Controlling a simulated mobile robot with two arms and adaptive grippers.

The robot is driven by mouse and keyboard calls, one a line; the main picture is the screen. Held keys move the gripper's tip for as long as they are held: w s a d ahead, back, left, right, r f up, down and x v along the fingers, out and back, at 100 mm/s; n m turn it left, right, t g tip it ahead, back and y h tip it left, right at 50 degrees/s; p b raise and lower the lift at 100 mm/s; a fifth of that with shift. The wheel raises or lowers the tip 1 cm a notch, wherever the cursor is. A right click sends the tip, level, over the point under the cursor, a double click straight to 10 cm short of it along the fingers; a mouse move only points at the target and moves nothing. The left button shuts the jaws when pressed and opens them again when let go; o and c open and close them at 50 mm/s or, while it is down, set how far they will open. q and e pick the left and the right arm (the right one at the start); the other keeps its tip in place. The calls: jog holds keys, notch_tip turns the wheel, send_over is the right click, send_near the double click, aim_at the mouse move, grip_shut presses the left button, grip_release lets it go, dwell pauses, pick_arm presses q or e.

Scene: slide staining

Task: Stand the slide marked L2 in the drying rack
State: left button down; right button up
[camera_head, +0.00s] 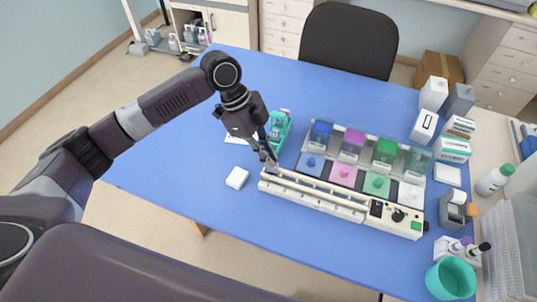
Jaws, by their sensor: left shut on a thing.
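My left gripper (269,161) points down at the left end of the cream staining station (388,232). It is shut on a small thin thing that looks like a slide, mostly hidden by the fingers; I cannot read any mark on it. A long pale rack-like strip (318,196) runs along the station's front edge, just right of and below the gripper. A teal holder (285,134) with small items stands behind the gripper, partly covered by it. I cannot tell for sure which of these is the drying rack. My right gripper is not in view.
Blue, purple, green and clear staining jars (387,148) stand in a row on the station, with coloured lids in front. A small white block (237,177) lies left of the station. Boxes (434,93) and a teal cup (451,279) line the right side. The blue table's (180,160) left part is clear.

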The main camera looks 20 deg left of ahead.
pick_arm(q)
jog(key=shift+f, duration=0.25)
jog(key=c, duration=2)
grip_release()
jog(key=v, duration=1.2)
